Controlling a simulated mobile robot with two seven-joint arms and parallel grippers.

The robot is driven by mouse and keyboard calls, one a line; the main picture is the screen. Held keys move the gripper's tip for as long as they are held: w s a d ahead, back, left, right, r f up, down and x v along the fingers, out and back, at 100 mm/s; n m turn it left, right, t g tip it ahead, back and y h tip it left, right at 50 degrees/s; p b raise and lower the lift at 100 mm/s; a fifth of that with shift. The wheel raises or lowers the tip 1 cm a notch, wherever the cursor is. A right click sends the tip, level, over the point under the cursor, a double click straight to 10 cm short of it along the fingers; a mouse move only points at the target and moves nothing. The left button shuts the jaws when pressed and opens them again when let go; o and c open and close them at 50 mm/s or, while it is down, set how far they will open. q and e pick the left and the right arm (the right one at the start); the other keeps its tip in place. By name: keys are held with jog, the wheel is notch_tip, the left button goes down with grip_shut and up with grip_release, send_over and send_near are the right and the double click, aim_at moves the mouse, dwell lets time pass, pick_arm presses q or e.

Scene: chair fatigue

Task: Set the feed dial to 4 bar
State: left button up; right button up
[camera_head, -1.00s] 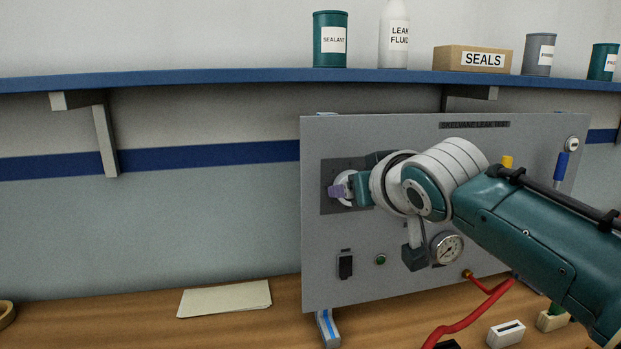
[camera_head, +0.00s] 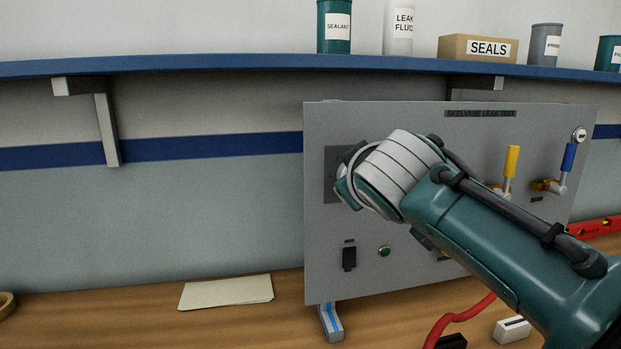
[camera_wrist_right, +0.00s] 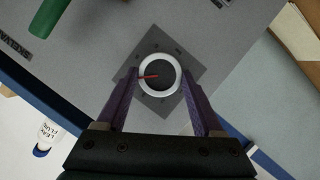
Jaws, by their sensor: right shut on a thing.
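The feed dial (camera_wrist_right: 160,74) has a white ring, a dark face and a red pointer (camera_wrist_right: 148,77) aimed left in the right wrist view. It sits on a dark square plate (camera_wrist_right: 147,104) on the grey test panel (camera_head: 322,225). My right gripper (camera_wrist_right: 160,76) has its two purple fingers on opposite sides of the dial's ring and is shut on it. In the head view my right wrist hides the dial and fingers; only part of the dark plate shows. The scale marks around the dial are too small to read. My left gripper is in neither view.
The panel also carries a black switch (camera_head: 349,257), a green button (camera_head: 385,251), a yellow-handled valve (camera_head: 511,162) and a blue-handled valve (camera_head: 568,158). A blue shelf (camera_head: 200,66) runs above. A red hose (camera_head: 462,317) lies low in front.

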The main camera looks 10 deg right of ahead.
dwell(0.3)
jog(key=o, duration=1.4)
jog(key=v, duration=1)
jog(key=shift+p, duration=0.3)
